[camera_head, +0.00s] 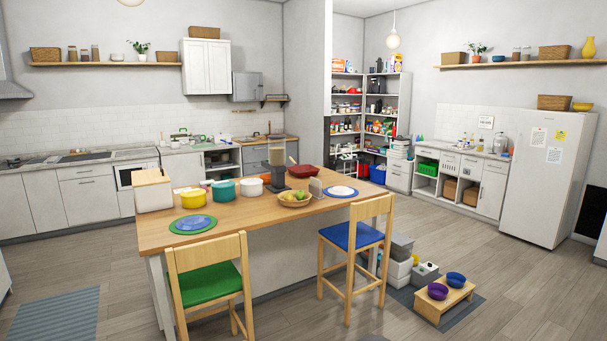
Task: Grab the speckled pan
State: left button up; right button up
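I cannot make out a speckled pan; any speckles are too small to tell at this distance. A red pan (303,171) sits at the back right of the wooden-topped island (235,218). A yellow pot (193,197), a teal pot (224,190) and a white pot (250,187) stand on the island's left half. Neither of my grippers is in view.
A green-seated chair (208,284) and a blue-seated chair (352,237) stand at the island's near side. A low wooden stand with bowls (443,300) and storage boxes are on the floor at right. Floor is open at left and far right.

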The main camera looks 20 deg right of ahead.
aim_at(299, 167)
jog(key=u, duration=0.55)
jog(key=i+u, duration=0.4)
jog(key=i, duration=0.85)
jog(key=i+j, duration=0.1)
jog(key=i, duration=1)
jog(key=i+j, duration=0.1)
jog(key=i, duration=0.95)
jog(key=i+z, duration=0.25)
jog(key=i, duration=0.75)
jog(key=i+j+z, duration=0.1)
jog(key=i+z, duration=0.2)
jog(key=i, duration=0.75)
jog(key=i+j+z, duration=0.2)
jog(key=i, duration=1.8)
jog(key=i+z, duration=0.25)
jog(key=i, duration=0.35)
jog(key=i+z, duration=0.25)
jog(key=i, duration=0.35)
jog(key=i+j+z, duration=0.25)
jog(key=i, duration=0.35)
jog(key=i+l+z, duration=0.2)
jog(key=z, duration=0.25)
jog(key=i+z, duration=0.65)
jog(key=z, duration=0.25)
jog(key=i+j+z, duration=0.1)
jog(key=i+z, duration=0.2)
jog(key=z, duration=0.15)
jog(key=i+z, duration=0.4)
jog(key=i, duration=1.45)
